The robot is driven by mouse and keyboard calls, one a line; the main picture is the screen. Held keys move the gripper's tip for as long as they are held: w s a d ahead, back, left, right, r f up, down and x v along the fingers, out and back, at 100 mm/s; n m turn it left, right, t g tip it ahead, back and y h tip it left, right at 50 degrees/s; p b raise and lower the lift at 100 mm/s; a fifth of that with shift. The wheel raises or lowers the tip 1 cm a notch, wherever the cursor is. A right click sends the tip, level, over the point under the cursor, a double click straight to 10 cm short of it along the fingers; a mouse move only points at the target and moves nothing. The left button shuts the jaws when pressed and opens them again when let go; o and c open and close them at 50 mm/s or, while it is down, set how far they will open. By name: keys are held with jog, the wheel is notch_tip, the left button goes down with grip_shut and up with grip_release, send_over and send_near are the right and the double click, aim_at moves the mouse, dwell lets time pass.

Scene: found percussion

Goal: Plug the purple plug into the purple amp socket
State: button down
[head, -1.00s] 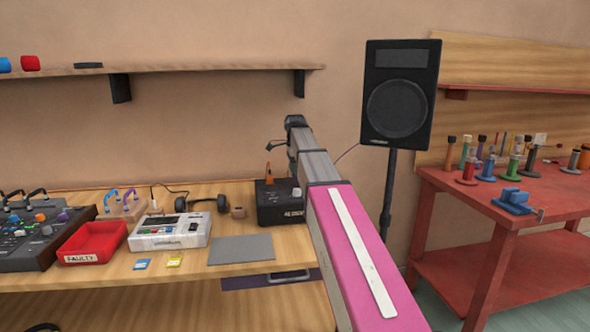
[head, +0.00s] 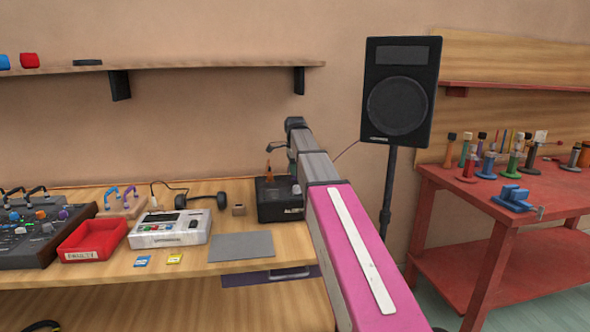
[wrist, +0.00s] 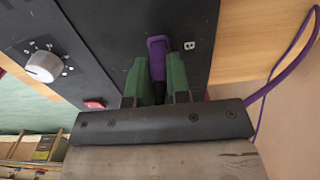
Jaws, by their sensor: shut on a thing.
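In the wrist view, my gripper (wrist: 158,64) has its two green fingers closed on the purple plug (wrist: 157,48). The plug is over the black face of the amp (wrist: 105,28). Any socket beneath it is hidden, and I cannot tell whether its tip is inside one. A purple cable (wrist: 284,72) loops on the right of the wrist view. In the head view, the amp (head: 277,212) is at the right end of the wooden bench. My arm blocks part of that area, and the purple plug cannot be made out there.
The amp has a grey knob (wrist: 44,66) and a red switch (wrist: 94,103). An orange upright piece (head: 268,171) shows above the amp. A grey mat (head: 241,246), white machine (head: 170,228) and red tray (head: 92,241) lie left. A speaker (head: 400,90) stands right.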

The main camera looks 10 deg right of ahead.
jog(key=shift+f, duration=0.4)
jog(key=c, duration=1)
grip_release()
notch_tip(320, 180, up, 10)
jog(key=shift+r, duration=0.4)
jog(key=shift+s, duration=0.1)
